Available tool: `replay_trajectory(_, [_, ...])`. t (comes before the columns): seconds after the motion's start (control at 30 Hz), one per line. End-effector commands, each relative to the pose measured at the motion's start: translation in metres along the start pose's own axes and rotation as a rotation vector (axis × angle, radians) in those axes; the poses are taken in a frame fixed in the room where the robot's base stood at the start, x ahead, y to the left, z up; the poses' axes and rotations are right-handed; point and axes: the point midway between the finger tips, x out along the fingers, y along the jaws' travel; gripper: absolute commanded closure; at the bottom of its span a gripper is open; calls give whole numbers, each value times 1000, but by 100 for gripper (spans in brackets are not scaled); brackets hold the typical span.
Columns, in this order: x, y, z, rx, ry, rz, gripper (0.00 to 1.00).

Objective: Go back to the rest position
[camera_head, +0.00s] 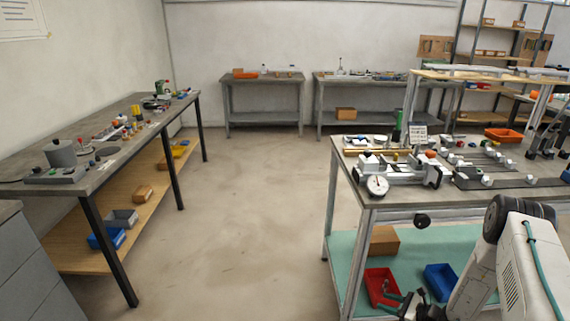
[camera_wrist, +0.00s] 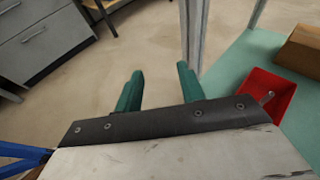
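My gripper (camera_wrist: 160,74) shows in the wrist view with its two green fingers apart and nothing between them. Bare floor lies beyond the fingertips. In the head view my gripper (camera_head: 391,302) is low at the bottom right, in front of the right workbench (camera_head: 349,168) and below its top. It is near the red bin (camera_head: 372,282) on the lower shelf; I cannot tell whether they touch. My arm covers part of the bench's right side.
The green lower shelf (camera_head: 343,246) also holds a blue bin (camera_head: 440,280) and a cardboard box (camera_head: 383,240). A vise with a dial gauge (camera_head: 377,186) is on the bench top. A long left bench (camera_head: 120,165) stands across open floor (camera_head: 240,220).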

Motion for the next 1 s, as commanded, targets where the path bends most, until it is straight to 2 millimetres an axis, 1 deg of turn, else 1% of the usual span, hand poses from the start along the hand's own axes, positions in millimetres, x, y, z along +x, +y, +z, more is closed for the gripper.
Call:
replay_trajectory(0.03, [-2,3,29,-51,-3,63,61])
replay_trajectory(0.07, [-4,7,45,-81,-3,107,61])
replay_trajectory(0.1, [-7,14,67,-125,-2,167,61])
replay_trajectory(0.17, [-13,24,99,-189,0,254,61])
replay_trajectory(0.2, [-17,32,119,-233,3,311,61])
replay_trajectory(0.27, [-25,44,148,-298,9,392,61])
replay_trajectory(0.3, [-31,52,167,-343,14,446,61])
replay_trajectory(0.37, [-41,65,194,-408,24,523,61])
replay_trajectory(0.4, [-48,73,211,-453,32,573,61])
replay_trajectory(0.47, [-59,87,235,-519,45,647,61])
replay_trajectory(0.5, [-67,96,250,-563,55,693,61])
replay_trajectory(0.57, [-79,110,272,-629,72,763,61])
replay_trajectory(0.6, [-88,118,285,-674,84,806,61])
replay_trajectory(0.7, [-111,141,316,-784,120,913,61])
replay_trajectory(0.8, [-134,164,343,-894,160,1011,61])
replay_trajectory(1.0, [-182,205,386,-1113,260,1183,61])
